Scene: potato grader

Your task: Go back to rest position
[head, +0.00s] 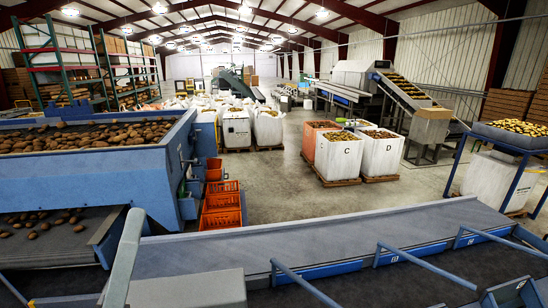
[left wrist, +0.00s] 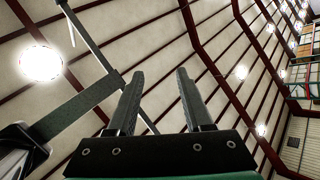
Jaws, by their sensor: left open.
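My left gripper (left wrist: 160,78) shows in the left wrist view, its two dark fingers apart with nothing between them. Behind the fingers are the pale roof panels and dark red beams of the hall, so it faces upward toward the ceiling. In the head view a pale grey-green link, which looks like part of my left arm, stands at the lower left in front of the conveyor. I cannot make out the left gripper's fingers there. My right gripper is in neither view.
A blue hopper of potatoes (head: 85,175) stands at left, with orange crates (head: 221,200) beside it. A dark conveyor belt (head: 340,235) with blue rails crosses the front. White bulk bags (head: 338,160) stand behind. The concrete floor (head: 275,180) between is open.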

